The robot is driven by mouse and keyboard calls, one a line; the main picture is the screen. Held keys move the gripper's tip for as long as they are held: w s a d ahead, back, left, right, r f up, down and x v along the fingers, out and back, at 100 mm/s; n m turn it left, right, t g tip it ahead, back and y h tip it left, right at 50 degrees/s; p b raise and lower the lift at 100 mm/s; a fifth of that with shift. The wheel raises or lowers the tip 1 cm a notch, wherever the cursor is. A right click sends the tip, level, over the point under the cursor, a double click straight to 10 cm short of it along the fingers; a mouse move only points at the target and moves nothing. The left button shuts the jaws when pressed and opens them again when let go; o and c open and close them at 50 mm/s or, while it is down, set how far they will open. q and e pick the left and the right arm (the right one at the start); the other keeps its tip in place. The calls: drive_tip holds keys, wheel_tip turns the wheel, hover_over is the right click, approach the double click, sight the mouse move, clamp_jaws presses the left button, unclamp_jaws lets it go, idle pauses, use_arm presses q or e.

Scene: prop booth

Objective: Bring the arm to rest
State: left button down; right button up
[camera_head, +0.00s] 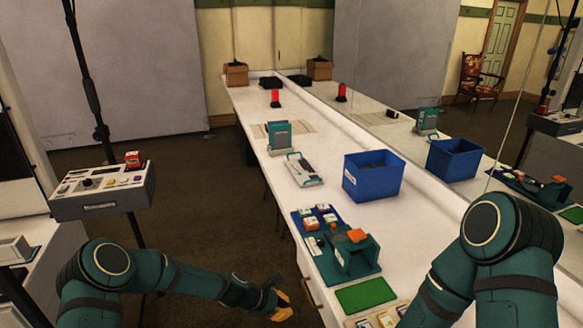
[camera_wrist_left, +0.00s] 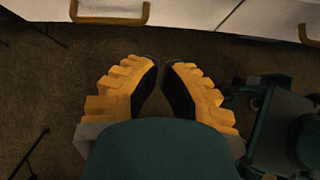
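My left arm (camera_head: 185,279) comes in low from the left and reaches right, in front of the long white table. My left gripper (camera_head: 283,302), with orange fingers, hangs beside the table's near left edge, over the brown floor. In the left wrist view the fingertips (camera_wrist_left: 161,66) almost meet, with only a thin gap and nothing held between them. My right arm (camera_head: 500,250) is bent at the lower right, over the table's near end. Its gripper is outside the picture.
The white table (camera_head: 325,205) holds a blue bin (camera_head: 373,183), a blue tray with a green device (camera_head: 345,255), a green mat (camera_head: 365,295) and a red beacon (camera_head: 275,98). A control box (camera_head: 103,193) stands left. Drawer handles (camera_wrist_left: 110,17) lie close ahead of the left gripper.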

use_arm(q)
drive_tip(key=s+a+m+y, duration=0.2)
drive_tip(key=s+a+m, duration=0.2)
drive_tip(key=s+m, duration=0.5)
drive_tip(key=s+a+m+g+y, duration=0.1)
drive_tip(key=s+a+m+y, duration=0.1)
drive_tip(key=s+m, duration=0.8)
drive_tip(key=s+a, duration=0.1)
drive_tip(key=s, duration=0.4)
drive_tip(key=shift+s+a+r+y, duration=0.3)
drive_tip(key=shift+s+a+y, duration=0.05)
drive_tip(key=shift+a+y, duration=0.05)
drive_tip(key=shift+s, duration=0.1)
